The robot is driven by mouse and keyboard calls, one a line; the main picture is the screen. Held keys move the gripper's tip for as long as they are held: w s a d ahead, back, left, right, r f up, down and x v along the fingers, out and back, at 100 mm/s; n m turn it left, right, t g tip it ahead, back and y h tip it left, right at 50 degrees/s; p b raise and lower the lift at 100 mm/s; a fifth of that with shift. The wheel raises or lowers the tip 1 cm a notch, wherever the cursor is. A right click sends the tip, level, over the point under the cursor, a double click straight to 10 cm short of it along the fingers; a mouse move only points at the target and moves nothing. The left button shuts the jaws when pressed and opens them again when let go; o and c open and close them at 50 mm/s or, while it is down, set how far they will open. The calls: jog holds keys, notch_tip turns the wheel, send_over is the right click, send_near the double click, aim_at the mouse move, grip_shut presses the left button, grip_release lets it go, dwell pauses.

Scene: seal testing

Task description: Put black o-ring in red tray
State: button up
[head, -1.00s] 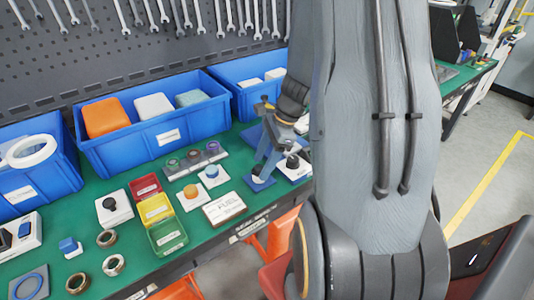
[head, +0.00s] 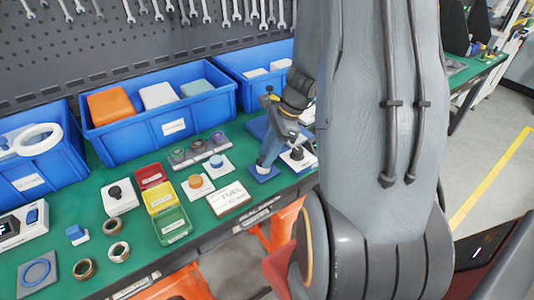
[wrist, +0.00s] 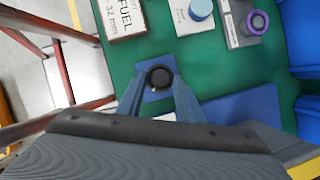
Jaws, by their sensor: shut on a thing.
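The black o-ring (wrist: 160,76) sits between my fingertips, over a small blue pad (wrist: 148,95) in the wrist view. My gripper (wrist: 159,80) is shut on the ring, one finger on each side. I cannot tell whether the ring still touches the pad. In the head view my gripper (head: 265,168) points down at the blue pad (head: 264,175), and its fingers hide the ring. The small open red tray (head: 151,176) stands to the left, behind a yellow tray (head: 158,197) and a green tray (head: 173,225).
A white FUEL box (head: 229,198) and a block with an orange knob (head: 196,184) stand between my gripper and the trays. Blocks with purple-topped parts (head: 217,140) stand behind. Blue bins (head: 170,125) line the back. Brass rings (head: 113,226) lie at front left.

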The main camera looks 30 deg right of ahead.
jog(key=shift+r, duration=0.15)
jog(key=shift+r+p, duration=2.25)
jog(key=shift+p, duration=0.05)
jog(key=shift+s, duration=0.1)
